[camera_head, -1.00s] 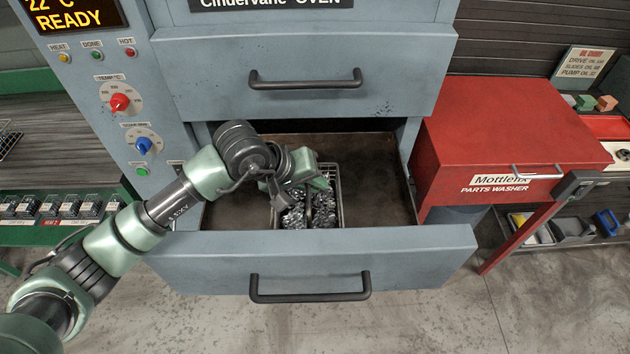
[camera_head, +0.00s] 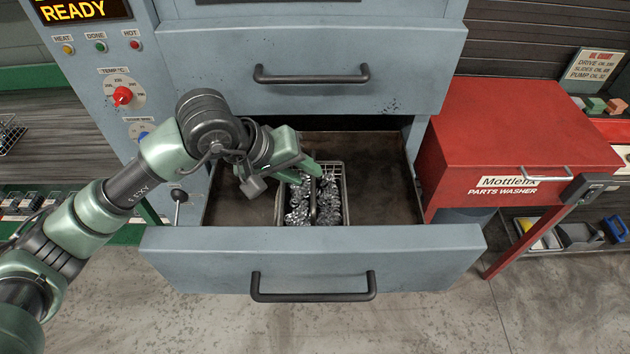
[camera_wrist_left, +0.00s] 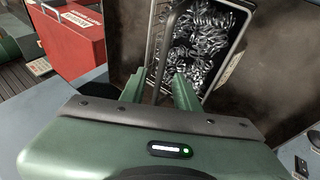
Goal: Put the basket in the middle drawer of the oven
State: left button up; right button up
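The wire basket (camera_head: 344,195), filled with shiny metal coils, sits on the floor of the pulled-out oven drawer (camera_head: 385,180), left of its middle. A dark handle (camera_head: 313,198) arches over the basket. My left gripper (camera_head: 303,170) is just above the basket's back left part. In the left wrist view my left gripper (camera_wrist_left: 159,90) has its two green fingers apart, with the handle (camera_wrist_left: 166,50) showing between and beyond them. The basket (camera_wrist_left: 205,45) lies ahead of the fingers there. Whether a finger touches the handle is unclear. My right gripper is not in view.
A shut oven drawer (camera_head: 310,60) is directly above the open one. The red parts washer (camera_head: 520,140) stands close on the right. The control panel (camera_head: 105,75) is at the left, partly behind my arm. The drawer's right part is empty.

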pick_arm(q)
jog(key=v, duration=0.5)
jog(key=shift+b, duration=0.4)
jog(key=shift+a, duration=0.1)
